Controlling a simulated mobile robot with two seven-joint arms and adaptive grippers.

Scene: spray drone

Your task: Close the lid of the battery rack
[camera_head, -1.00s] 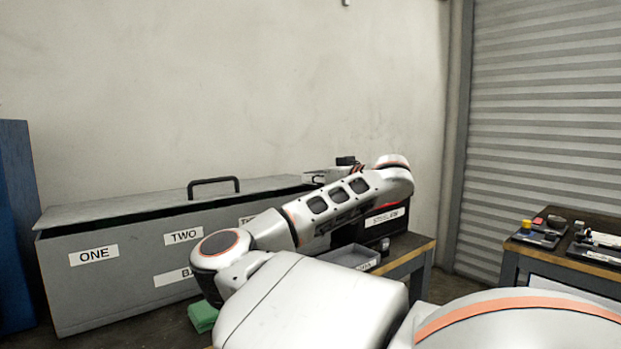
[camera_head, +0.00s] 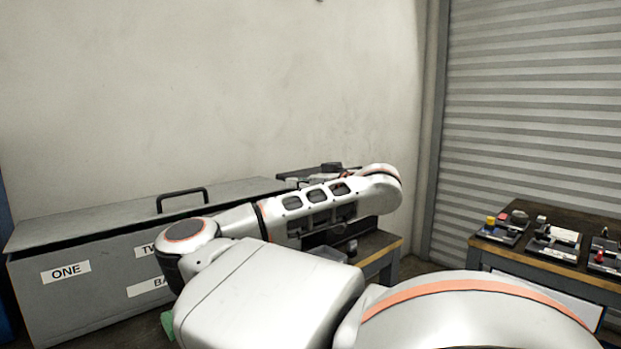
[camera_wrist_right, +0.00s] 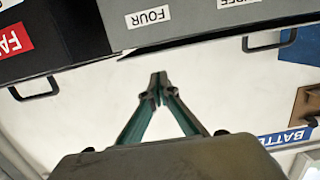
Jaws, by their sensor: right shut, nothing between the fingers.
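The grey battery rack (camera_head: 100,287) stands at the left in the head view, with white labels such as ONE on its front. Its lid (camera_head: 100,217) lies low over the box, with a dark gap under its front edge, and carries a black handle (camera_head: 182,194). My right arm covers the rack's right part. In the upside-down right wrist view, the rack's front (camera_wrist_right: 200,20) with label FOUR shows, and the lid handle (camera_wrist_right: 270,42) lies right of my gripper. My right gripper (camera_wrist_right: 157,78) is shut and empty, apparently apart from the rack. My left gripper is not in view.
A dark box with a red label (camera_wrist_right: 12,40) and its own handle (camera_wrist_right: 35,90) stands beside the rack. A table with several small devices (camera_head: 550,240) is at the right. A plain wall (camera_head: 200,90) rises behind the rack.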

